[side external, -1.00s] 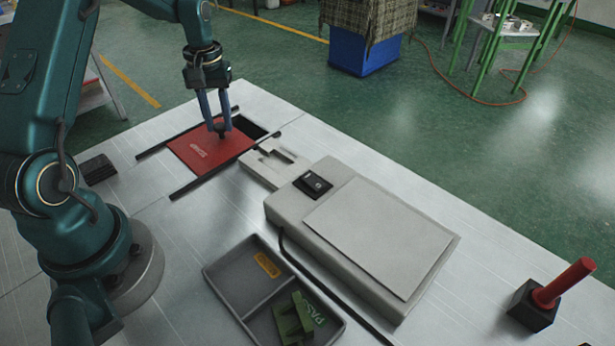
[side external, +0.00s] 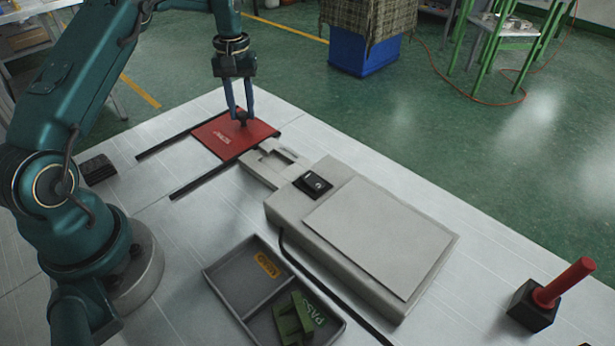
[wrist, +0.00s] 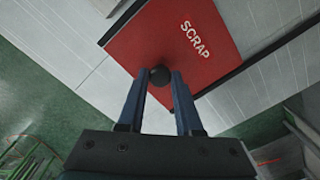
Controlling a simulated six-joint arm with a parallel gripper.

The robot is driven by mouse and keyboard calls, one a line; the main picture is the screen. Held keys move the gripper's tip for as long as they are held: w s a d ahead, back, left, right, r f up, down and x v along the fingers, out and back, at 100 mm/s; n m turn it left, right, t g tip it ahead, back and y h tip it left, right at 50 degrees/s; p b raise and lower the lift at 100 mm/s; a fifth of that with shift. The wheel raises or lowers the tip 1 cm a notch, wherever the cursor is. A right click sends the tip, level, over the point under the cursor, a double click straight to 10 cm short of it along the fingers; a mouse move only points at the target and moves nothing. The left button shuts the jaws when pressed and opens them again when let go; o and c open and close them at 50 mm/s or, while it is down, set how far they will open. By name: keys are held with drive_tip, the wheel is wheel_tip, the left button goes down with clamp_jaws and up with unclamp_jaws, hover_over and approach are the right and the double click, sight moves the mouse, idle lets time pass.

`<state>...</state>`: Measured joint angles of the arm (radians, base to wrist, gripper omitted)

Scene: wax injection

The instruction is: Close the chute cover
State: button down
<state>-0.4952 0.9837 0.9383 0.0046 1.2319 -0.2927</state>
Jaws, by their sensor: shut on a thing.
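The chute cover (side external: 222,136) is a flat red plate with white lettering. It lies between two dark rails (side external: 205,174) at the far end of the table. In the wrist view the cover (wrist: 165,35) reads SCRAP. No dark opening shows beside it now. In the wrist view the fingers (wrist: 159,90) stand on either side of the knob.
A grey machine (side external: 300,222) with a light fixture (side external: 273,160) stands close to the cover's right. A red-handled tool (side external: 545,298) stands at right. A black block (side external: 97,168) lies at left.

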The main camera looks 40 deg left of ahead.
drive_tip(key=c, duration=0.6)
unclamp_jaws()
drive_tip(key=shift+w, duration=0.2)
drive_tip(key=shift+r, duration=2.6)
